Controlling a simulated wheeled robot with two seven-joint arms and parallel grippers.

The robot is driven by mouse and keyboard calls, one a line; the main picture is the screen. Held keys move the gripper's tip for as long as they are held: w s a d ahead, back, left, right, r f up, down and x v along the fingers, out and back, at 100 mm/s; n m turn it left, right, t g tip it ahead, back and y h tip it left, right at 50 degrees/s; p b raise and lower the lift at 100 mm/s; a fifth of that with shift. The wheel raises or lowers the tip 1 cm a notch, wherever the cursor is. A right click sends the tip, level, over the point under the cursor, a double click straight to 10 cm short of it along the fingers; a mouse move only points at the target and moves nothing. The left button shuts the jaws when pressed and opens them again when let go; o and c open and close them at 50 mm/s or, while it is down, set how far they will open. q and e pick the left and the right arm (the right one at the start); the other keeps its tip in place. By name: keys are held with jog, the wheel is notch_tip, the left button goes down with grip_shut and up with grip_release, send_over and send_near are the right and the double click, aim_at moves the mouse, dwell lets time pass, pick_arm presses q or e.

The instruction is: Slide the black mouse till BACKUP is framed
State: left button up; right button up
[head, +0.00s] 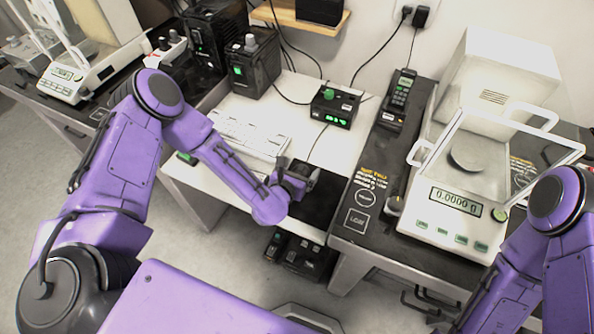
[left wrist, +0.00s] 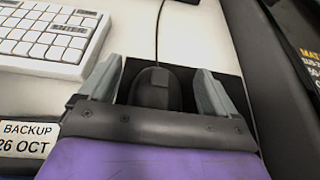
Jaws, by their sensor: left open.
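The black mouse (left wrist: 153,92) lies on a dark mouse pad (left wrist: 218,84), its cable running away from me. My left gripper (left wrist: 158,80) is open, with one grey finger on each side of the mouse and visible gaps between. In the head view the left gripper (head: 298,172) is low over the dark pad (head: 322,200) and hides most of the mouse. A label reading BACKUP 26 OCT (left wrist: 27,139) shows at the lower left of the left wrist view, cut by the picture edge. My right gripper is outside the views; only its arm shows at the right.
A white keyboard (head: 250,134) lies left of the pad on the white table. A small black box with green digits (head: 335,107) stands behind. A dark table to the right holds a balance (head: 455,200) and a black handset (head: 399,97).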

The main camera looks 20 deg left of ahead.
pick_arm(q)
jog(key=b+v, duration=0.1)
jog(key=v, duration=0.8)
jog(key=shift+s+f+b, duration=0.1)
jog(key=shift+b, duration=0.3)
jog(key=shift+s+r, duration=0.35)
jog(key=shift+s, duration=0.2)
